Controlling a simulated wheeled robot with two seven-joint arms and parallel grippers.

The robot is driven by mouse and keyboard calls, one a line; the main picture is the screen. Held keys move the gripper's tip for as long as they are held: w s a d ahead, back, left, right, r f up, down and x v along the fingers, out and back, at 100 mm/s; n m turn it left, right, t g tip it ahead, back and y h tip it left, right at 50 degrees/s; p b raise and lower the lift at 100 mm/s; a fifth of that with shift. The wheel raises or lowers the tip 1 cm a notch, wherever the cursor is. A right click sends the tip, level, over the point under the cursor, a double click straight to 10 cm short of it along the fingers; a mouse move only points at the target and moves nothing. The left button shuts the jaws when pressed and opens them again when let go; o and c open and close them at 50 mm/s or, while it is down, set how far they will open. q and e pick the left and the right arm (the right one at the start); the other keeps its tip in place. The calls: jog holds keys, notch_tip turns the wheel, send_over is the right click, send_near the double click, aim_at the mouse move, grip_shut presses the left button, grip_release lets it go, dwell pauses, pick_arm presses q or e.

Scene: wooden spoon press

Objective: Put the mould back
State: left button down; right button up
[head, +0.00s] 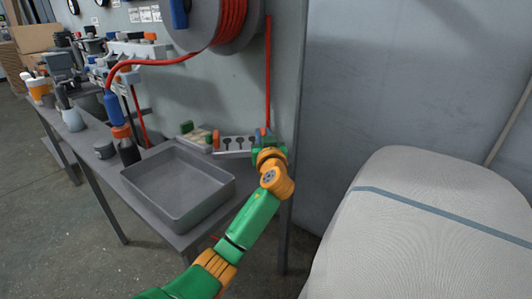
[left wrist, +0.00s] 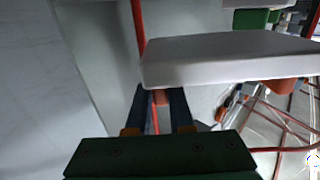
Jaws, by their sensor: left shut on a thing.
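The mould (head: 233,146) is a pale grey plate with dark spoon-shaped hollows, near the wall at the back right of the bench. My left gripper (head: 265,136) is at its right end. In the left wrist view the dark fingers of my left gripper (left wrist: 160,96) are shut around a small orange-red piece, which seems to be the mould's handle. A pale slab, apparently the mould (left wrist: 230,57), extends to the right above the fingers. Whether the mould rests on a support or hangs free cannot be told. My right gripper is not in view.
A pale plate with green ends (head: 196,135) lies left of the mould. A grey metal tray (head: 180,214) fills the bench's near end. Bottles (head: 127,146) and tools stand further left. A red hose (head: 267,75) hangs on the wall. A large pale covered bulk (head: 425,235) stands at right.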

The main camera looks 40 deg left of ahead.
pick_arm(q)
jog(key=shift+w+f, duration=0.35)
jog(key=shift+f, duration=0.05)
jog(key=f, duration=0.2)
jog(key=f+b, duration=0.1)
jog(key=shift+w+f, duration=0.25)
jog(key=shift+f, duration=0.1)
jog(key=c, duration=0.8)
grip_release()
jog(key=shift+d, duration=0.1)
jog(key=shift+c, duration=0.2)
jog(key=shift+o, duration=0.2)
jog(key=shift+s, duration=0.1)
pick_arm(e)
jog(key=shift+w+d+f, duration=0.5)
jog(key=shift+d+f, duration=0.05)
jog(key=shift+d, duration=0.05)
pick_arm(q)
jog(key=shift+d, duration=0.1)
jog(key=p+v, duration=0.1)
jog(key=v, duration=1.1)
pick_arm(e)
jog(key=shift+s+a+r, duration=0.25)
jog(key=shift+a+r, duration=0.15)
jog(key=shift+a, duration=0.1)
pick_arm(q)
jog(key=shift+r, duration=0.15)
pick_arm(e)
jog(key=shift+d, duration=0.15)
